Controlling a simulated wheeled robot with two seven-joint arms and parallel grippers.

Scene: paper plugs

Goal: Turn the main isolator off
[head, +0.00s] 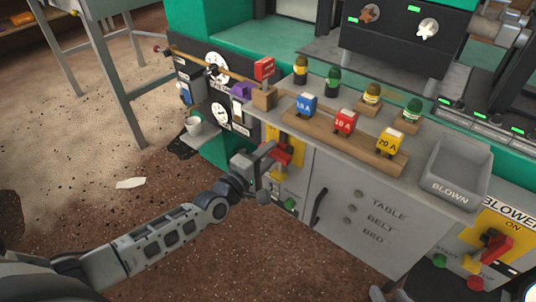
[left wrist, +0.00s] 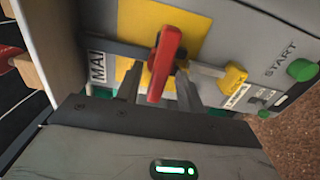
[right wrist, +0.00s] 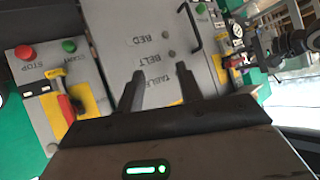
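The main isolator's red handle (left wrist: 165,62) stands out from a yellow plate (left wrist: 140,22) in the left wrist view, beside a partly hidden label reading "MAI". The handle also shows in the head view (head: 282,150), on the cabinet's left front. My left gripper (left wrist: 159,92) is open, with one finger on each side of the handle and a small gap visible. In the head view the left gripper (head: 266,165) is at the handle and covers part of it. My right gripper (right wrist: 160,85) is open and empty, facing the grey cabinet door from a distance.
A second red handle (head: 494,248) sits on the blower panel at the right. A green START button (left wrist: 302,70) and a yellow tag (left wrist: 234,75) are beside the isolator. Plugs stand on wooden blocks (head: 340,147) on the counter, near a grey BLOWN bin (head: 455,190).

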